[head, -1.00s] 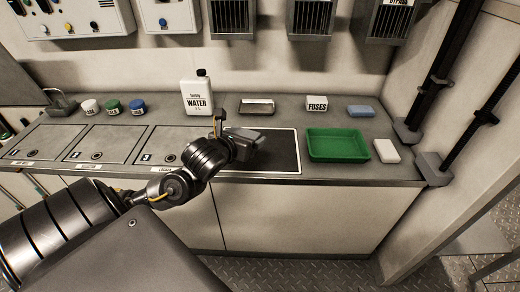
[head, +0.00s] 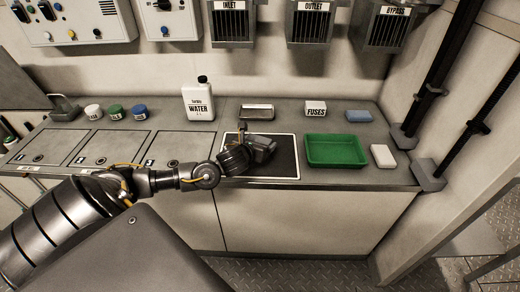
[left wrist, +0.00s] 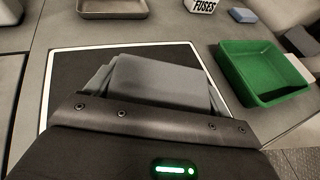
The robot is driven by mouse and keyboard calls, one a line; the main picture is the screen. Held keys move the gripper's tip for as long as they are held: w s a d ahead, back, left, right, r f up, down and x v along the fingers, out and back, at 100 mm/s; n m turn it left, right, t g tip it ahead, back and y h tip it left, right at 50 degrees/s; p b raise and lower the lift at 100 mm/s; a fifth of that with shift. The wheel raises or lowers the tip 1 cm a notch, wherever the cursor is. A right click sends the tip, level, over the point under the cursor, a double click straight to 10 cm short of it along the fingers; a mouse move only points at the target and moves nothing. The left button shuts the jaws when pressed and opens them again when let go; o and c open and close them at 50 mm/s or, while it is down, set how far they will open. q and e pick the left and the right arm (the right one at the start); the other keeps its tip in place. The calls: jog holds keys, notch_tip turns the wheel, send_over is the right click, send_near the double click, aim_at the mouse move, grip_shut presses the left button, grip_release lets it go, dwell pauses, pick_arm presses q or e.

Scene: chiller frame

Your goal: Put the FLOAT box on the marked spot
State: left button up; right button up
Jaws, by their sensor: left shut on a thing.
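A dark panel with a white outline (head: 287,170) lies on the counter, left of the green tray; it is the only outlined spot of this kind in view. My left gripper (head: 264,149) is over this panel, pointing down at it. In the left wrist view the gripper (left wrist: 160,85) is low over the same panel (left wrist: 75,75). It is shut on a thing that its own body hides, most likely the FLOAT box. No FLOAT label can be read in any view. I cannot tell whether the held thing touches the panel. My right gripper is out of view.
A green tray (head: 335,164) and a white block (head: 383,156) stand to the right. Behind are a WATER bottle (head: 199,102), a metal tray (head: 257,112), a FUSES box (head: 316,108) and a blue block (head: 359,116). Three small jars stand at the left.

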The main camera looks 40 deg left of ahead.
pick_arm(q)
jog(key=shift+w+f, duration=0.2)
jog(key=shift+f, duration=0.05)
notch_tip(320, 180, down, 3)
jog(key=shift+w+a+f, duration=0.1)
jog(key=shift+w, duration=0.05)
jog(key=shift+f, duration=0.1)
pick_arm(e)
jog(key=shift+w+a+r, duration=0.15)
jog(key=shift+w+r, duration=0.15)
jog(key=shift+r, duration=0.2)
pick_arm(q)
jog(key=shift+f, duration=0.15)
jog(key=shift+b, duration=0.3)
jog(key=o, duration=1.2)
jog(key=shift+c, duration=0.2)
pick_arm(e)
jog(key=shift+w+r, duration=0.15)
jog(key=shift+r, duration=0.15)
